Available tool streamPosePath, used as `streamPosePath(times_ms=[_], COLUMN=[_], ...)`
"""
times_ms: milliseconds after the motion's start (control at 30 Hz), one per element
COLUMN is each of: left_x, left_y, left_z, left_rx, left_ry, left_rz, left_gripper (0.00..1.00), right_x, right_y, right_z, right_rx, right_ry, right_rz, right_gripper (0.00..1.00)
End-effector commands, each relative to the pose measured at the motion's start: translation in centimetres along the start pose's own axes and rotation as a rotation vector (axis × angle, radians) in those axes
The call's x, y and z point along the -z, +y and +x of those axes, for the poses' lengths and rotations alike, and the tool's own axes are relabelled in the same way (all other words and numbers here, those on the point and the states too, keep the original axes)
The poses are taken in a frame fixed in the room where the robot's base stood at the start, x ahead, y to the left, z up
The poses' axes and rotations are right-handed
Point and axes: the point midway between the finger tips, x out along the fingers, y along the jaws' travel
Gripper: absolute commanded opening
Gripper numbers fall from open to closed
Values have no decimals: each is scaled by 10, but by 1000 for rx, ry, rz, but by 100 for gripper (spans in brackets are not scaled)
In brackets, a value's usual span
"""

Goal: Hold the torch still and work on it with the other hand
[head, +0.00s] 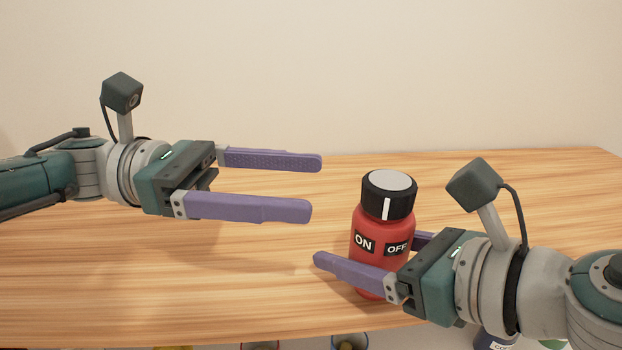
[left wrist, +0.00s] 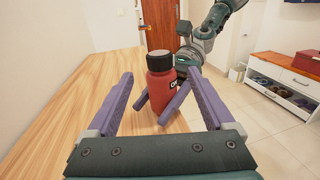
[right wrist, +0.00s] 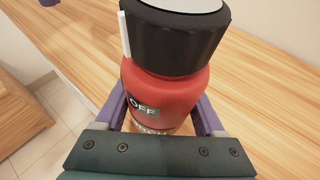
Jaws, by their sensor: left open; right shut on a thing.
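The torch (head: 369,269) is a red cylinder with ON and OFF labels and a black knob-like cap (head: 389,197) with a grey top and a white line. It stands upright on the wooden table. My right gripper (head: 366,250) is shut around its red body from the right; the cap is clear of the fingers. The torch also shows close up in the right wrist view (right wrist: 183,95) and ahead in the left wrist view (left wrist: 160,90). My left gripper (head: 316,186) is open and empty, left of the torch, at about the cap's height. The far finger of my right gripper is mostly hidden.
The wooden table (head: 120,290) is clear around the torch, with a pale wall (head: 350,70) behind it. Parts of several containers show below its front edge. A shoe bench (left wrist: 285,78) and a brown door (left wrist: 160,22) stand beyond in the left wrist view.

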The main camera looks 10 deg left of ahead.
Motion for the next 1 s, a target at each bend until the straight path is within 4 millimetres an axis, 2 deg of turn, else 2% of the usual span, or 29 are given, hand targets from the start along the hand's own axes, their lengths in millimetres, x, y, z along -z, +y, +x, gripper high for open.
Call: streamPosePath(times_ms=[367, 567, 700, 800, 1000], left_x=[1, 18, 35, 41, 30], left_y=[0, -7, -16, -25, -40], left_z=[1, 11, 24, 30, 29], left_rx=[-2, -52, -152, -248, -447], left_ry=[1, 28, 58, 69, 51], left_rz=[0, -12, -20, -20, -13], left_gripper=[87, 87, 87, 87, 87], right_x=[0, 0, 0, 0, 0], right_y=[0, 0, 0, 0, 0], right_z=[0, 0, 0, 0, 0], right_rx=[0, 0, 0, 0, 0], right_ry=[-1, -1, -1, -1, -1], right_rz=[0, 0, 0, 0, 0], right_gripper=[4, 4, 4, 4, 4])
